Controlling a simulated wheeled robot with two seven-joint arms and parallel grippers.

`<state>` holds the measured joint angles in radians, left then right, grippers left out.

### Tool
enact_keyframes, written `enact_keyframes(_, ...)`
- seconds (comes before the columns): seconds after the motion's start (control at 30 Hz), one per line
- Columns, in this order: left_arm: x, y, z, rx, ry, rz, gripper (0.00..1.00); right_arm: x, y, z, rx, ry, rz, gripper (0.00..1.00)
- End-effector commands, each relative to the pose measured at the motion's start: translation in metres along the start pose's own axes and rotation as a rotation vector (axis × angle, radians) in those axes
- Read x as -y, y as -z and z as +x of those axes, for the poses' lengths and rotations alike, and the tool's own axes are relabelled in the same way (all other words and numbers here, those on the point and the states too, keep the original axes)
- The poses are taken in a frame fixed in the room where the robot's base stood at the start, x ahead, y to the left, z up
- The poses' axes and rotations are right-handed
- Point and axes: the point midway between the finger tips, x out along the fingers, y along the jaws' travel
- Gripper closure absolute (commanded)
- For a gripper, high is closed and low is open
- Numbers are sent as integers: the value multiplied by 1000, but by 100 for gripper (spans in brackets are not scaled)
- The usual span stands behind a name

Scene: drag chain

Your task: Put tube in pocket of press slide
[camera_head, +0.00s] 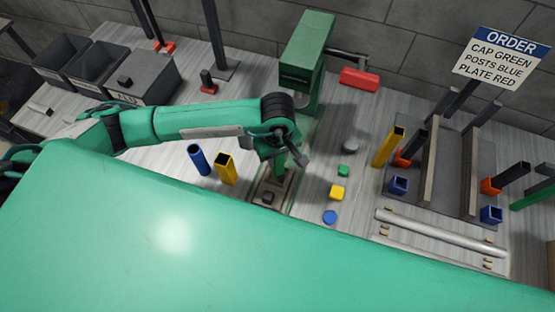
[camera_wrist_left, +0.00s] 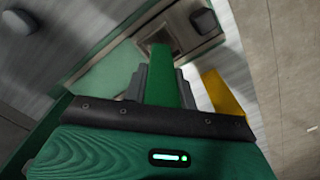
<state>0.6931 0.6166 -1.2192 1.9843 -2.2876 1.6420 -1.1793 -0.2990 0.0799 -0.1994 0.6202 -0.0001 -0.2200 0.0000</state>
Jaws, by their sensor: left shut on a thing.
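My left gripper (camera_head: 287,155) is shut on a green tube (camera_wrist_left: 165,78), held at the press. Only a small part of the tube (camera_head: 279,166) shows in the head view, under the gripper. The press slide (camera_head: 284,193) is a pale plate in front of the green press (camera_head: 306,50). Its dark square pocket (camera_head: 267,197) shows just nearer than the tube. In the left wrist view the tube's far end overlaps the dark pocket area of the slide (camera_wrist_left: 200,42); I cannot tell whether it is inside. My right gripper is not in view.
A blue tube (camera_head: 199,160) and a yellow tube (camera_head: 226,169) stand left of the slide. Small green, yellow and blue pieces (camera_head: 337,193) lie right of it. Grey bins (camera_head: 145,85) stand at the back left; a rack (camera_head: 430,165) with posts stands at right.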

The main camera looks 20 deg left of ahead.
Motion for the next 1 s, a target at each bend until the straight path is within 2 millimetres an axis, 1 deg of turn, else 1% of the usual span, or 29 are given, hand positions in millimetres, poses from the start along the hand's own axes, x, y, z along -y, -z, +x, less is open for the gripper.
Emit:
enact_keyframes(0.03,1,-1,6,3,4,-1,98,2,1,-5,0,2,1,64)
enact_keyframes(0.1,1,-1,17,3,4,-1,98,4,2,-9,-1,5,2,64)
enact_keyframes(0.23,1,0,32,1,2,-1,98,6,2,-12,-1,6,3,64)
enact_keyframes(0.3,1,0,36,0,1,0,98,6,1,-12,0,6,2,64)
enact_keyframes(0.5,1,0,36,0,1,0,98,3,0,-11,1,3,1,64)
enact_keyframes(0.67,0,0,40,0,1,0,98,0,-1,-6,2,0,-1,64)
enact_keyframes(0.7,1,0,39,0,1,0,67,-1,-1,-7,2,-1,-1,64)
enact_keyframes(0.77,1,0,38,0,1,0,55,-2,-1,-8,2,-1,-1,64)
enact_keyframes(0.8,1,0,38,0,1,0,51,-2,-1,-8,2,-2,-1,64)
enact_keyframes(1.0,1,0,38,1,1,0,51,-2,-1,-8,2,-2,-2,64)
